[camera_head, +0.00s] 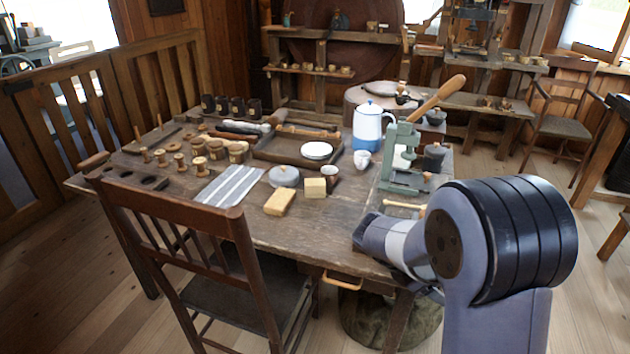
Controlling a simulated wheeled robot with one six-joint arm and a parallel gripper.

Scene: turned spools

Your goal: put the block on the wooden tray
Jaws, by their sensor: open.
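A pale yellow-tan block (279,203) lies near the front edge of the wooden table. A smaller pale cube-like block (315,188) stands just behind it to the right; I cannot tell which is the task's block. The dark wooden tray (282,160) lies farther back on the table, with a round white dish (317,150) and some tools on or along it. My gripper (366,230) is at the table's front right, apart from both blocks and right of them. It is open, and its fingers are small and partly hidden by my arm.
A white cup (361,160), a blue-white pot (367,127) and a green press (402,160) stand to the right. A chair (200,240) stands against the table's front.

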